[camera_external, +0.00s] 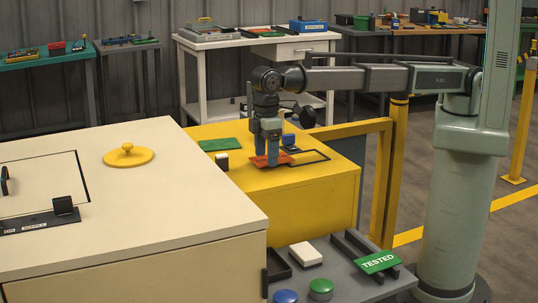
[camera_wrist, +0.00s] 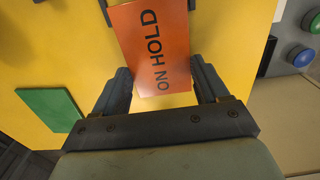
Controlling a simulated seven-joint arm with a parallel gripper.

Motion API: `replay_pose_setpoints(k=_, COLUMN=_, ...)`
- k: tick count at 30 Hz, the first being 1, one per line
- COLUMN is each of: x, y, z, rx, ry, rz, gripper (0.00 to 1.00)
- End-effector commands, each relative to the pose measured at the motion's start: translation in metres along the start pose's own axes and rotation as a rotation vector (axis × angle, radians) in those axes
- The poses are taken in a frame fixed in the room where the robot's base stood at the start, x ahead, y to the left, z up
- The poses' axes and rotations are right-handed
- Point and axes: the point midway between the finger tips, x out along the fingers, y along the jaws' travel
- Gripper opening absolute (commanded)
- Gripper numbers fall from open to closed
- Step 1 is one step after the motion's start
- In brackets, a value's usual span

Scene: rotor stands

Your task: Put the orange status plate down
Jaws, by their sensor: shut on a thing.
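The orange status plate (camera_wrist: 155,45) reads ON HOLD and lies between the two fingers of my gripper (camera_wrist: 164,82) in the wrist view. My gripper is shut on it. In the external view my gripper (camera_external: 267,162) points down over the yellow cabinet top (camera_external: 240,175), with the orange plate (camera_external: 259,161) flat at its fingertips, low over the top. I cannot tell whether the plate touches the surface. A black outlined rectangle (camera_external: 320,153) is on the cabinet top just right of the plate, partly hidden behind the gripper and plate.
A green plate (camera_external: 219,144) lies on the yellow top at the back left, with a small black-and-white block (camera_external: 221,162) in front. A blue item (camera_external: 288,140) stands behind my gripper. A grey shelf (camera_external: 345,285) in front holds a green TESTED plate (camera_external: 377,262) and buttons.

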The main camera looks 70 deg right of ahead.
Motion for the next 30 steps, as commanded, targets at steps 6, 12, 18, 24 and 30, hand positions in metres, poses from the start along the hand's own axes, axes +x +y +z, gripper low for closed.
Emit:
replay_pose_setpoints(k=6, x=0.001, y=0.0, z=-0.0002, rx=0.0, ry=0.001, rz=0.0, gripper=0.42)
replay_pose_setpoints(k=12, x=0.0046, y=0.0, z=-0.0002, rx=0.0, ry=0.001, rz=0.0, gripper=0.42)
replay_pose_setpoints(k=18, x=0.0092, y=0.0, z=-0.0002, rx=0.0, ry=0.001, rz=0.0, gripper=0.75)
replay_pose_setpoints(k=24, x=0.0087, y=-0.0001, z=-0.0002, rx=0.0, ry=0.001, rz=0.0, gripper=0.94)
replay_pose_setpoints(k=30, x=0.0085, y=0.0, z=-0.0002, rx=0.0, ry=0.001, rz=0.0, gripper=0.99)
